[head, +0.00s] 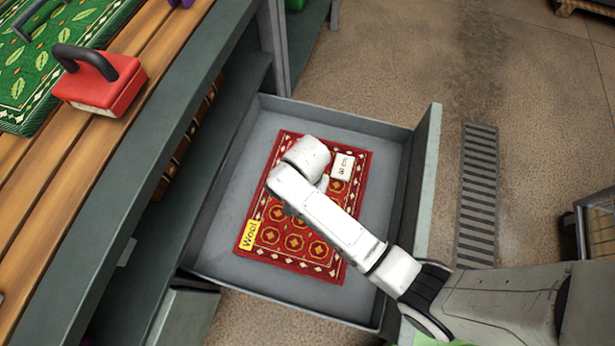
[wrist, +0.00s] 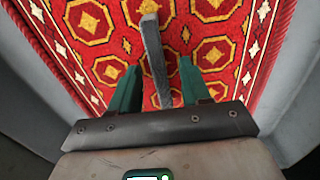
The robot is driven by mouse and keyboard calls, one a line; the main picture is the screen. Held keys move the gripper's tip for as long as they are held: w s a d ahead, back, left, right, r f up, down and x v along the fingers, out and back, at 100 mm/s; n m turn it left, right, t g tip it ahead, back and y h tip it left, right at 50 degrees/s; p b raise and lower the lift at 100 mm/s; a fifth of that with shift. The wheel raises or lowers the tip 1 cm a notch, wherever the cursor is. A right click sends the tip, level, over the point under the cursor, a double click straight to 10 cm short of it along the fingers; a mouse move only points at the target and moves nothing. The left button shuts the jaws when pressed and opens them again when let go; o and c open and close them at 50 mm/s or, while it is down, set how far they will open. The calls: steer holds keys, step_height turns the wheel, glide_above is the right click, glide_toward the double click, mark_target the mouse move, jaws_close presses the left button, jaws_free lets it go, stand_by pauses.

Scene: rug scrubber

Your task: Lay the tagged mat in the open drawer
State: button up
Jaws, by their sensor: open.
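The red patterned mat (head: 283,265) with a yellow "Wool" tag (head: 250,235) lies flat on the floor of the open grey drawer (head: 215,225). A white printed label (head: 343,166) shows at its upper right in the head view. My gripper is over the mat; its fingertips are hidden by my arm in the head view. In the wrist view my gripper (wrist: 158,78) has its green fingers apart, on either side of a grey upright bar (wrist: 153,50) above the mat (wrist: 215,30). I cannot tell whether the fingers touch the bar.
The drawer walls surround the mat, with the front panel (head: 427,180) at the right. A wooden bench top (head: 60,205) at the left carries a red block with a black handle (head: 100,88) and a green leaf-patterned mat (head: 40,60). A floor grate (head: 478,195) lies right of the drawer.

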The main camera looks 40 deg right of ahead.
step_height(320, 180, up, 12)
steer(key=p, duration=0.3)
steer(key=s+d+r+n, duration=0.1)
steer(key=s+d+n, duration=0.1)
steer(key=s, duration=0.3)
steer(key=s+d+r+n, duration=0.1)
steer(key=s+d+n, duration=0.2)
steer(key=s+n, duration=0.2)
steer(key=s+d+r+n+t, duration=0.1)
steer(key=s+d+n, duration=0.1)
steer(key=s, duration=0.4)
steer(key=shift+s+d+r+n, duration=0.25)
steer(key=shift+d+r+n, duration=0.15)
steer(key=shift+n, duration=0.3)
steer(key=shift+c, duration=0.4)
